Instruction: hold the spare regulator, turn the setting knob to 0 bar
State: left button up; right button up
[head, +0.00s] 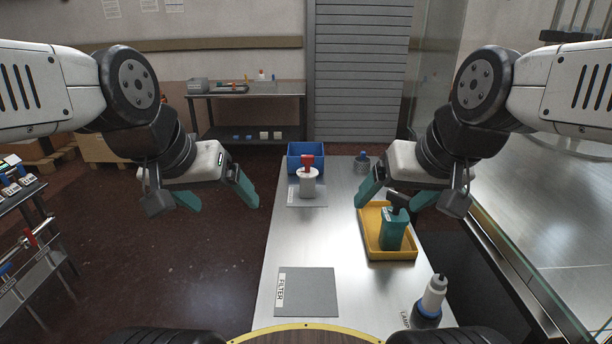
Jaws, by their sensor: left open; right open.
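Two things on the steel table could be the spare regulator; I cannot tell which from here. The other is a white rounded body (308,186) with a red top (307,162), standing further back on a grey mat. No pressure scale is readable. My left gripper (225,208) is open and empty, left of the table over the floor. My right gripper (388,208) is open and empty, above the back part of the yellow tray, apart from the teal body.
A blue bin (296,151) and a grey cup with a blue top (362,164) stand at the table's far end. A grey FILTER mat (307,292) lies empty in front. A white-and-dark bottle (431,300) stands at front right. A glass-edged counter is on the right.

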aim_at(307, 159)
jog(key=k+j+z, duration=0.1)
jog(key=j, duration=0.3)
jog(key=k+j+z, duration=0.1)
jog(key=j, duration=0.3)
jog(key=k+j+z, duration=0.1)
jog(key=k+j, duration=0.3)
jog(key=j, duration=0.3)
jog(key=i+j+z, duration=0.1)
jog(key=j+z, duration=0.2)
jog(key=j, duration=0.3)
jog(key=j+z, duration=0.3)
jog(key=j, duration=0.35)
jog(key=i+j+z, duration=0.3)
jog(key=i+j, duration=0.15)
jog(key=j, duration=0.2)
jog(key=i+j+z, duration=0.2)
jog(key=j, duration=0.15)
jog(key=i+j+z, duration=0.15)
jog(key=j, duration=0.2)
jog(key=i+j+z, duration=0.15)
jog(key=i, duration=0.25)
jog(key=i+j+z, duration=0.1)
jog(key=i+j, duration=0.25)
jog(key=i, duration=0.1)
